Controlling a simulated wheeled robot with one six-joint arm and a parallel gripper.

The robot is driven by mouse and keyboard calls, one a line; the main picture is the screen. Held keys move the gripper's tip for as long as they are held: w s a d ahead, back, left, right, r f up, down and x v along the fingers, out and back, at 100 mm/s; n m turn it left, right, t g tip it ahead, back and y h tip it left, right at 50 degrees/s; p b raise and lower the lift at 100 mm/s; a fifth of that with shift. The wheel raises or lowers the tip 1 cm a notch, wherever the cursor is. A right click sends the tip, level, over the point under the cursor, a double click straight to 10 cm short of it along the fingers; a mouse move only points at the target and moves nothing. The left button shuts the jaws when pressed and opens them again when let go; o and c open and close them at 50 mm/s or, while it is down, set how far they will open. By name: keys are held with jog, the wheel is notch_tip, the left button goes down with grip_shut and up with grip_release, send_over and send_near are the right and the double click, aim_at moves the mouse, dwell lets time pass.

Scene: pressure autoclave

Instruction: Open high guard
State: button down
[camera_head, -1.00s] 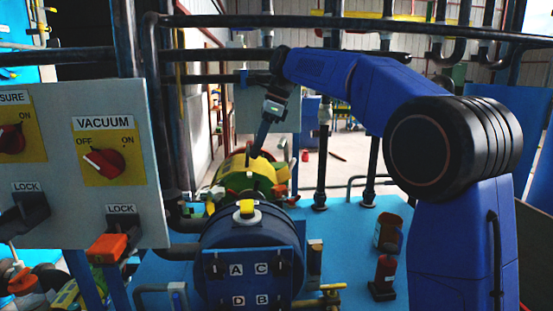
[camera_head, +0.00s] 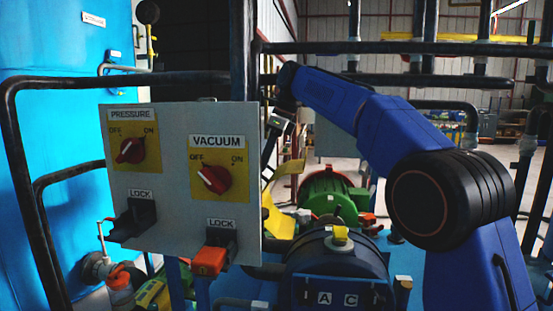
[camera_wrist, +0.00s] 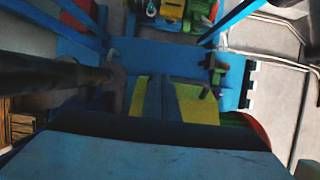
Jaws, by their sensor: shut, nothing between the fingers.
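My gripper (camera_head: 267,172) is shut and empty in the head view, pointing down just right of the panel's edge, with its tip near yellow parts. No part is labelled as the high guard. A yellow plate (camera_head: 276,216) stands tilted beside the green rounded machine (camera_head: 327,193), partly hidden by the panel. Another yellow piece (camera_head: 291,168) shows close to my gripper. In the wrist view, two yellow surfaces (camera_wrist: 197,104) lie on either side of a blue-grey strip; I cannot tell whether either is the guard. Contact is unclear.
A grey panel (camera_head: 180,120) has a PRESSURE knob (camera_head: 131,150), a VACUUM knob (camera_head: 214,179), a black lock (camera_head: 132,219) and a red lock (camera_head: 209,261). A dark blue drum (camera_head: 338,257) stands below. Dark pipes (camera_head: 390,48) cross above. A blue tank wall (camera_head: 60,100) fills the left.

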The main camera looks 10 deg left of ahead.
jog(key=shift+h, duration=0.8)
jog(key=shift+a+f, duration=0.35)
jog(key=shift+a, duration=0.4)
jog(key=shift+a+f, duration=0.4)
jog(key=shift+a, duration=0.4)
jog(key=shift+a+f, duration=0.35)
jog(key=shift+a, duration=0.4)
jog(key=shift+d, duration=0.1)
